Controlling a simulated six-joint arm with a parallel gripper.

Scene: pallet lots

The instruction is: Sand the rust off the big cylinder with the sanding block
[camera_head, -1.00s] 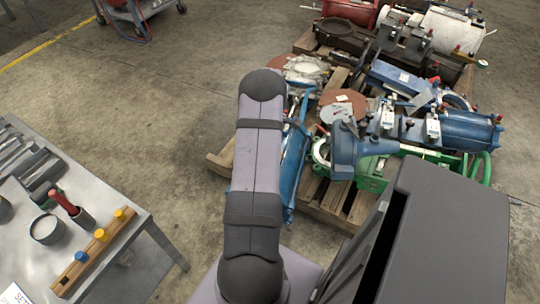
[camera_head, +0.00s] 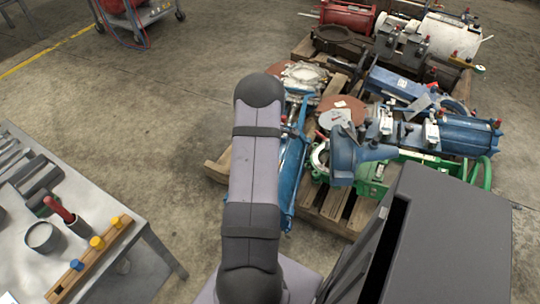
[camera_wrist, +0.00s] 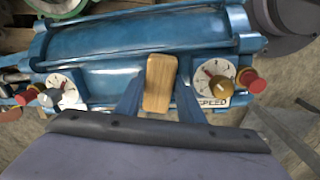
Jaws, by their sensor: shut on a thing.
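In the wrist view, my gripper (camera_wrist: 160,105) is shut on a tan wooden block, the sanding block (camera_wrist: 160,83). The block points ahead over the side of a long blue cylinder (camera_wrist: 108,82). I cannot tell whether block and cylinder touch. The cylinder lies across the view, with a white dial and red knobs at each end. No clear rust patch shows on it. In the head view, a large blue cylinder (camera_head: 466,136) lies at the pallet's right, and a slim blue one (camera_head: 291,165) lies beside my arm. My arm hides the gripper there.
The wooden pallet (camera_head: 338,205) is crowded with machine parts, including a green frame (camera_head: 480,174) and a red cylinder (camera_head: 345,17). A metal bench (camera_head: 105,203) with a cup and a wooden rack stands at the lower left. Open concrete floor lies between bench and pallet.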

